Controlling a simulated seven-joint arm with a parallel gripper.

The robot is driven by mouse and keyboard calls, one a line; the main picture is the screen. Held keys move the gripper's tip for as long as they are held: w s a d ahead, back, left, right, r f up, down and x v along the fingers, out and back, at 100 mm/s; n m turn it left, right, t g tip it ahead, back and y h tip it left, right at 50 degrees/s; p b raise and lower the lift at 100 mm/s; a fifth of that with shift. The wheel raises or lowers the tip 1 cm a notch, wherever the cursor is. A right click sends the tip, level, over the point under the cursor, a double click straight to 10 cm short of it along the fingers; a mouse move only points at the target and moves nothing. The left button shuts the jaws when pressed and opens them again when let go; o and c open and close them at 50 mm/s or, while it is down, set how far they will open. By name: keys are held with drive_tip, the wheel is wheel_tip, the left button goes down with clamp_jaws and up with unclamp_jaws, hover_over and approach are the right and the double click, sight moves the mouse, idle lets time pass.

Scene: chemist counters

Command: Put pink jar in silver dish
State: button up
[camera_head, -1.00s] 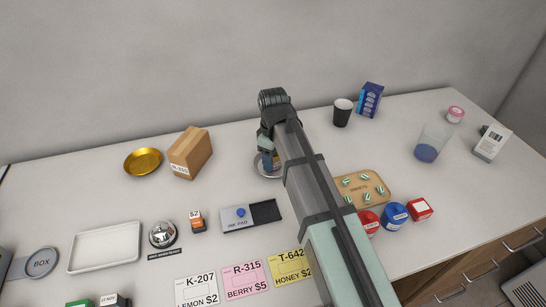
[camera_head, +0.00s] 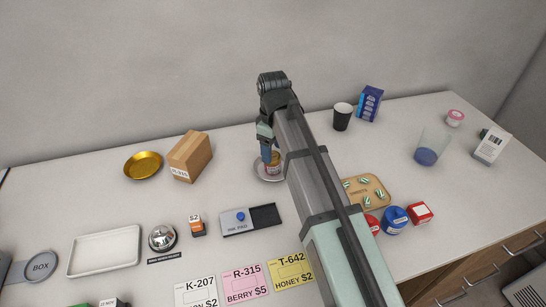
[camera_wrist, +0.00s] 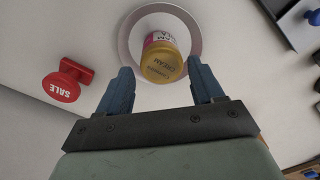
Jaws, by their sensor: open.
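A jar (camera_wrist: 162,62) with a gold lid reading "CREAM" and a pink and white label stands in the silver dish (camera_wrist: 127,36), seen from above in the wrist view. In the head view the jar (camera_head: 273,166) and dish (camera_head: 261,172) show beside my arm, which partly covers them. My gripper (camera_wrist: 160,70) is open. In the wrist view its fingers are apart on either side of the lid's near side, with gaps, not clasping the jar. In the head view its fingers (camera_head: 266,150) are just above the jar.
A red SALE stamp (camera_wrist: 62,86) lies left of the dish in the wrist view. A cardboard box (camera_head: 190,155) and gold dish (camera_head: 143,165) stand left. A black cup (camera_head: 342,117), tray of sweets (camera_head: 368,190) and small pink-topped tub (camera_head: 454,117) stand right.

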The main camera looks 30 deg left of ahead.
sight(273, 156)
drive_tip(key=shift+r, duration=3.2)
